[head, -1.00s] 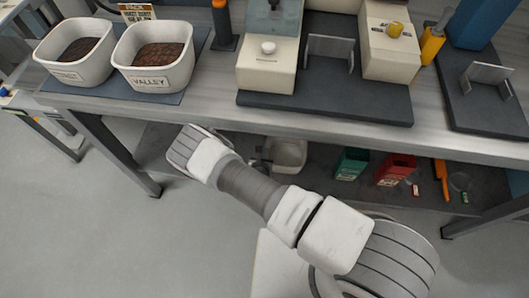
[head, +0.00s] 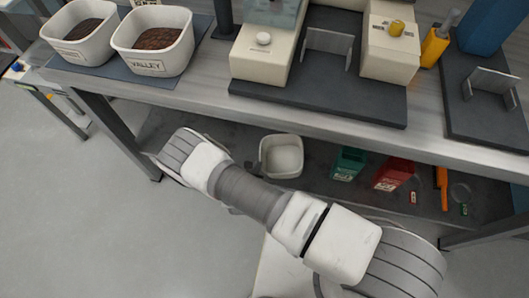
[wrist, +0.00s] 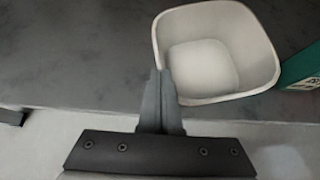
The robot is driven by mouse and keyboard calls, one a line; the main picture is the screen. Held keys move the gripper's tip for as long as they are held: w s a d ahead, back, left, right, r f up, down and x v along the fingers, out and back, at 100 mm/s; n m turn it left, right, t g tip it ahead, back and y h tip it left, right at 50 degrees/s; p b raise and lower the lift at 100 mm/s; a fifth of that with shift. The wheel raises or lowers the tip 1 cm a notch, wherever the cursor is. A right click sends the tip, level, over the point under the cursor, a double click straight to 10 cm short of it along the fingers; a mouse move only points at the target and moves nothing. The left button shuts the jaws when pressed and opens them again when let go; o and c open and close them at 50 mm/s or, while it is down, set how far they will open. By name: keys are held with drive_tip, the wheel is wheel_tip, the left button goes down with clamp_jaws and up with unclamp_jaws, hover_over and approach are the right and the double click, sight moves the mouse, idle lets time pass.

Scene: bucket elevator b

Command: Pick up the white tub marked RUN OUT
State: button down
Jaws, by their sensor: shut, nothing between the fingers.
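An empty white tub (head: 282,157) stands on the lower shelf under the bench; no marking on it is readable. The wrist view shows the same white tub (wrist: 216,52) upright, its open top towards the camera. My gripper (wrist: 160,76) is shut and empty in the wrist view. Its fingertips appear at the tub's near left rim; I cannot tell whether they touch it.
A green container (head: 349,163) stands just right of the tub, with a red container (head: 394,171) beyond it. The bench top (head: 200,92) overhangs the lower shelf (head: 228,131). Two white tubs, one marked VALLEY (head: 152,41), stand on the bench. Floor at left is clear.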

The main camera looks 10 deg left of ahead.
drive_tip(key=shift+s+a, duration=0.1)
drive_tip(key=shift+s, duration=0.15)
idle(0.4)
idle(0.6)
drive_tip(key=shift+r+p, duration=0.3)
drive_tip(key=shift+r, duration=0.4)
drive_tip(key=shift+a, duration=0.15)
